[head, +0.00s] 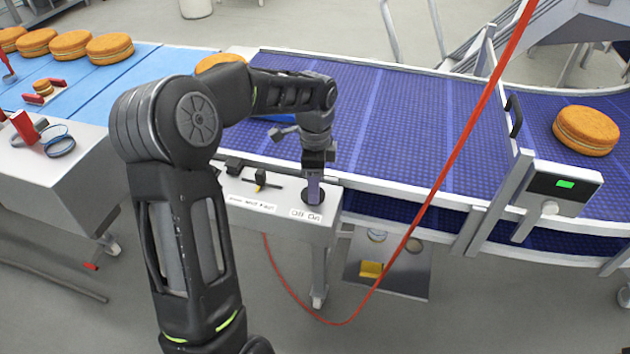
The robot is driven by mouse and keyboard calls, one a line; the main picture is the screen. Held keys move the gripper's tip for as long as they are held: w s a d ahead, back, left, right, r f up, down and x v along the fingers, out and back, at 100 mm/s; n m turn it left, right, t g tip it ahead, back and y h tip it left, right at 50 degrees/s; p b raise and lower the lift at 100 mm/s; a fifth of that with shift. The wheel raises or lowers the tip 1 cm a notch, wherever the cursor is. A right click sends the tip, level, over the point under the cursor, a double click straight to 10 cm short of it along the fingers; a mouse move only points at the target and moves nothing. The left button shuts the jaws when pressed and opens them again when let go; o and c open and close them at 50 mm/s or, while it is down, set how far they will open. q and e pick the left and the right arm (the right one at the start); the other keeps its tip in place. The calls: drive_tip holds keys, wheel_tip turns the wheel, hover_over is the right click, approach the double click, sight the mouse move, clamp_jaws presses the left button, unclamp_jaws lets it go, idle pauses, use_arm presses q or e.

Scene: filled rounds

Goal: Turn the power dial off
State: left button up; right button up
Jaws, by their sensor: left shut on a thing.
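The power dial (322,198) is dark and round, on the white side panel of the conveyor, just above a label (306,215) that seems to read "Off On". My left gripper (313,184) points straight down over the dial and is shut on it. The fingers hide most of the dial, so I cannot tell which way it is turned. My right gripper is not in view.
A blue conveyor (400,115) carries a round filled cake (585,130) at right. A control box (550,187) shows a green light. A red cable (440,185) hangs across the front.

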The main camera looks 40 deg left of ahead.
use_arm(q)
drive_tip(key=m+p, duration=0.1)
drive_tip(key=m, duration=0.3)
drive_tip(key=shift+s+r+m, duration=0.1)
drive_tip(key=shift+m, duration=0.2)
drive_tip(key=m, duration=0.3)
drive_tip(key=shift+p, duration=0.35)
drive_tip(key=shift+m, duration=0.4)
drive_tip(key=o, duration=1.4)
wheel_tip(320, 180, up, 8)
drive_tip(key=shift+f+b, duration=0.15)
drive_tip(key=shift+b, duration=0.35)
drive_tip(key=shift+s, duration=0.1)
